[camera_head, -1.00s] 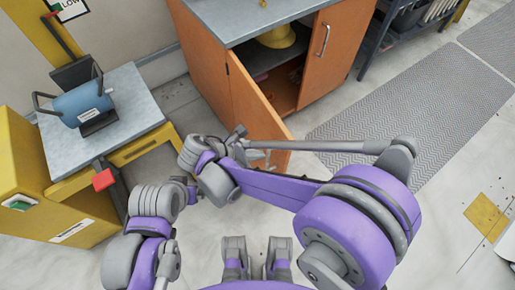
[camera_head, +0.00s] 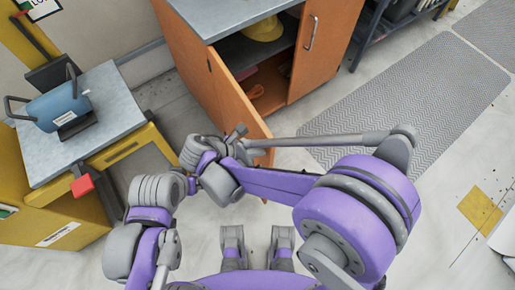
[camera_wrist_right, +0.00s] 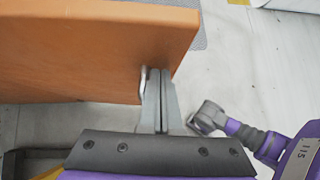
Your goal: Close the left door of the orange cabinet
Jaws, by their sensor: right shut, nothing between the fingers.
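The orange cabinet (camera_head: 184,48) stands at the top of the head view under a grey top. Its left door (camera_head: 236,95) is swung open towards me, showing the shelf inside; its right door (camera_head: 328,45) is shut. My right gripper (camera_head: 241,131) is beside the left door's free end, partly hidden by my own arm. In the right wrist view its fingers (camera_wrist_right: 160,82) are shut and empty, close beside the metal handle (camera_wrist_right: 142,84) on the orange door panel (camera_wrist_right: 85,50). I cannot tell whether they touch it. My left gripper is not clearly seen.
A yellow hard hat (camera_head: 264,28) lies inside the cabinet. A grey-topped yellow table (camera_head: 115,95) with a blue container (camera_head: 58,105) stands at the left. A grey floor mat (camera_head: 410,100) lies at the right, below a dark shelf rack (camera_head: 385,35). Some bare floor shows at lower right.

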